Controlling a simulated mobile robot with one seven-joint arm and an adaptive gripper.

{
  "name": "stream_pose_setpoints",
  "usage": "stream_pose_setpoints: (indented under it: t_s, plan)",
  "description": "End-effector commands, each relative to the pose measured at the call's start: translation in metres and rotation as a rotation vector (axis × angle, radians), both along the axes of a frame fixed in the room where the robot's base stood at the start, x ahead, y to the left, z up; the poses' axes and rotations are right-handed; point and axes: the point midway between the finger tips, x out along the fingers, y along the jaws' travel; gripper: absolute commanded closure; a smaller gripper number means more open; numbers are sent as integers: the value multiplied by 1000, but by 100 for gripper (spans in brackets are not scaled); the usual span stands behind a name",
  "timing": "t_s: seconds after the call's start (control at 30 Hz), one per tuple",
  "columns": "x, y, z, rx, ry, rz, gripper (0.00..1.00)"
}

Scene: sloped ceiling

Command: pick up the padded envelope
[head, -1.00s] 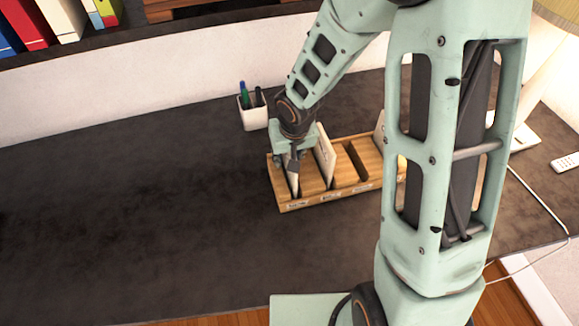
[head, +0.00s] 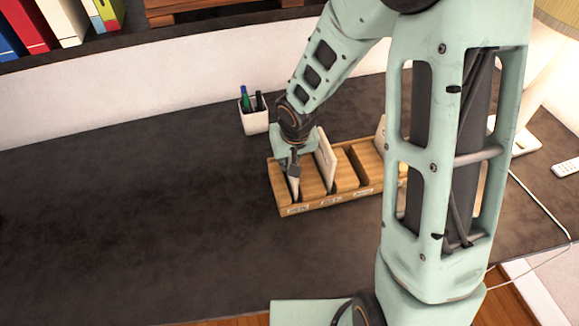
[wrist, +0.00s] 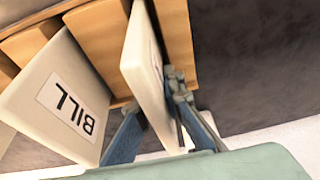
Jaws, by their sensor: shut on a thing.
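A pale, thick envelope (head: 294,187) stands upright in the leftmost slot of the wooden sorter (head: 337,202). My gripper (head: 291,164) reaches down from above and is shut on its upper edge. In the wrist view, the held envelope (wrist: 146,75) is seen nearly edge-on between the two fingers (wrist: 153,97), its lower part down at the sorter. I cannot read any label on it, so I cannot confirm that it is the padded envelope. A second pale envelope marked BILL (wrist: 62,97) stands in the neighbouring slot, close beside one finger.
The BILL envelope also shows in the head view (head: 326,160). Another pale item (head: 380,132) stands at the sorter's right end, partly behind my arm. A pen cup (head: 255,120) stands behind the sorter. The dark desk (head: 130,220) is clear to the left.

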Motion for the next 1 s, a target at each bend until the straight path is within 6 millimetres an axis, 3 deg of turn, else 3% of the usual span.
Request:
stream_pose_setpoints:
  t_s: [0.17,0.4,0.6,1.0]
  plan:
    - [0,0,9,0,0,0,100]
    - [2,-1,63,2,-7,-3,100]
    - [1,-1,94,-1,-3,-2,100]
    - [0,0,105,0,0,0,100]
